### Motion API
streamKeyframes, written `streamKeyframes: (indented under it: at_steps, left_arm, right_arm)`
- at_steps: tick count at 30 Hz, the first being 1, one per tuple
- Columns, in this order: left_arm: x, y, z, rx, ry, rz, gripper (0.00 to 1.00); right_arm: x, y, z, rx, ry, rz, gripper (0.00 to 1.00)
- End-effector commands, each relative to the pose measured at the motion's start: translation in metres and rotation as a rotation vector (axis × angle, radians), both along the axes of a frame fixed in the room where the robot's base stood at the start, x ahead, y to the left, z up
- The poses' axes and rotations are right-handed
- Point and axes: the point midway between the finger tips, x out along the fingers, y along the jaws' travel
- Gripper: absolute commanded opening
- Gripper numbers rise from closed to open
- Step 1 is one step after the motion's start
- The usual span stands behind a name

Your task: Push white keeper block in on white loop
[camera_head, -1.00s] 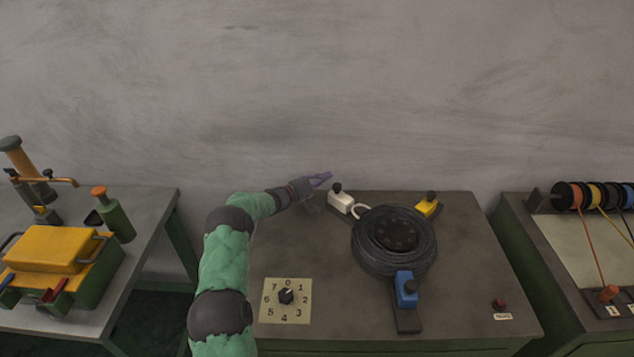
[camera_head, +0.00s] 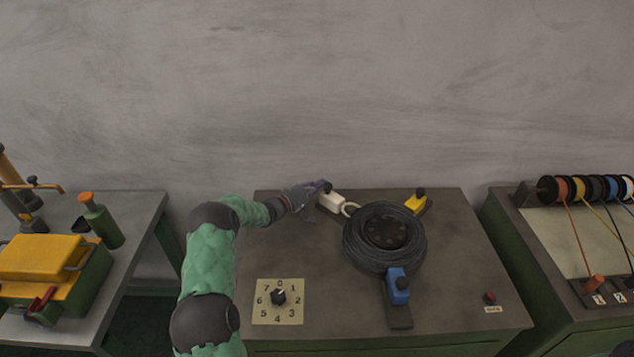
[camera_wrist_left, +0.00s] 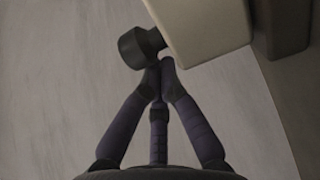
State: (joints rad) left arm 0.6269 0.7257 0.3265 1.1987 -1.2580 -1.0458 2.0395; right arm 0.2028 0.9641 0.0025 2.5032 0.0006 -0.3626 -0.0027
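The white keeper block (camera_head: 331,203) with a black knob sits at the back left of the machine table, just left of the white loop (camera_head: 351,209). The loop sticks out from the left edge of the black wire coil (camera_head: 360,245). My left gripper (camera_head: 322,187) is at the block's outer left end, by the knob. In the left wrist view, its fingers (camera_wrist_left: 163,68) are closed together with nothing seen between them. Their tips are close beside the white block (camera_wrist_left: 205,28) and its black knob (camera_wrist_left: 138,48); I cannot tell whether they touch. My right gripper is not in view.
A yellow block (camera_head: 416,203) and a blue block (camera_head: 398,286) stand around the coil. Side tables hold a yellow box (camera_head: 42,257) and coloured spools (camera_head: 580,189).

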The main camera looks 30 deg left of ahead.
Motion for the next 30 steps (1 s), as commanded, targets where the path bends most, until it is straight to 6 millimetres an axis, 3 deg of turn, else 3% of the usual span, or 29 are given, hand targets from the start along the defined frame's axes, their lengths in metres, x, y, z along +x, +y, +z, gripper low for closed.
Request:
streamKeyframes:
  at_steps: [3, 9, 22, 30]
  left_arm:
    - [-0.005, -0.026, 0.004, -0.003, 0.002, -0.01, 0.0]
    - [-0.01, -0.044, 0.002, 0.0, -0.001, -0.007, 0.0]
    - [-0.015, -0.042, -0.001, 0.0, 0.002, -0.007, 0.0]
    - [-0.055, -0.025, -0.001, 0.0, 0.002, -0.003, 0.0]
  right_arm:
    - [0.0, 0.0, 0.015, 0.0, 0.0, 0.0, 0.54]
    - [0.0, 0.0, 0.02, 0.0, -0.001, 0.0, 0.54]
    - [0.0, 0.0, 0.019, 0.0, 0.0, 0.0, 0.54]
    - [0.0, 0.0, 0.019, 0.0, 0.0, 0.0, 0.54]
